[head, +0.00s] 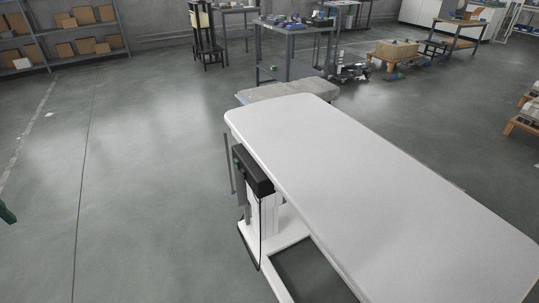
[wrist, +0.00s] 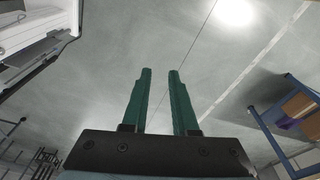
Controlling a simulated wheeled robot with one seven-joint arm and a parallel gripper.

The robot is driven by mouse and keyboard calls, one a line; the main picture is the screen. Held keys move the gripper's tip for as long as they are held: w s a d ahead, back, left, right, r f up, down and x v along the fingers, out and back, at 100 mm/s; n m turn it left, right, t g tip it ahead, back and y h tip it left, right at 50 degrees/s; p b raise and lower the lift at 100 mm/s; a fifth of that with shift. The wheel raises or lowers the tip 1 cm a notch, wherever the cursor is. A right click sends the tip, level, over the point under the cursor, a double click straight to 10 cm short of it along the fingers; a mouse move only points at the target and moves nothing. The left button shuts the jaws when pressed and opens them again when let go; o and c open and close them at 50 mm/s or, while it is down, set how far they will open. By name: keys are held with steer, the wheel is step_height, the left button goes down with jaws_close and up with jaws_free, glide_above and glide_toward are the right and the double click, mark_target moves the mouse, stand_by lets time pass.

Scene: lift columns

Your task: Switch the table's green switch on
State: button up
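The white table (head: 370,190) stands on a white lift column (head: 268,215) to the right of centre in the head view. A black box (head: 255,172) is fixed under its left edge, with a grey panel below it. A tiny greenish spot shows on the box's left end, too small to tell whether it is the switch or how it is set. My gripper (wrist: 160,72) has two green fingers, apart and with nothing between them. A green piece of it shows at the left edge of the head view (head: 6,213), well left of the table.
Clear grey floor lies between my gripper and the table. Shelves with cardboard boxes (head: 85,18) stand at the back left. A grey workbench (head: 290,30) and a low slab (head: 290,90) are behind the table. In the wrist view, a blue-framed rack (wrist: 272,135) is at right and white structure (wrist: 35,40) at upper left.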

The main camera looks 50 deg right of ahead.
steer(key=shift+w+d+f, duration=0.15)
steer(key=shift+d+f, duration=0.05)
steer(key=shift+d, duration=0.1)
steer(key=shift+c, duration=0.7)
steer(key=w+d+f+n+g+h, duration=0.1)
steer(key=d+f+n, duration=0.1)
steer(key=d, duration=0.3)
steer(key=w+d+f+n+g+h+b, duration=0.1)
steer(key=w+d+f+n, duration=0.1)
steer(key=d, duration=0.4)
steer(key=w+d+f+n+g+h, duration=0.1)
steer(key=d+f+n, duration=0.1)
steer(key=d+f, duration=0.2)
steer(key=shift+w+d+f+h, duration=0.1)
steer(key=shift+w+d+h, duration=0.1)
steer(key=shift+d, duration=0.2)
steer(key=shift+w+d+h, duration=0.1)
steer(key=shift+d+h, duration=0.1)
steer(key=shift+d, duration=0.2)
jaws_close()
steer(key=d+f+n+g+h, duration=0.1)
steer(key=d+f+n+h, duration=0.2)
steer(key=d, duration=0.7)
steer(key=w+d+f+n+g+h+b, duration=0.1)
steer(key=d+f+n+h, duration=0.2)
steer(key=d+n, duration=0.3)
steer(key=d+f, duration=0.1)
steer(key=d, duration=0.4)
steer(key=shift+d+b, duration=0.3)
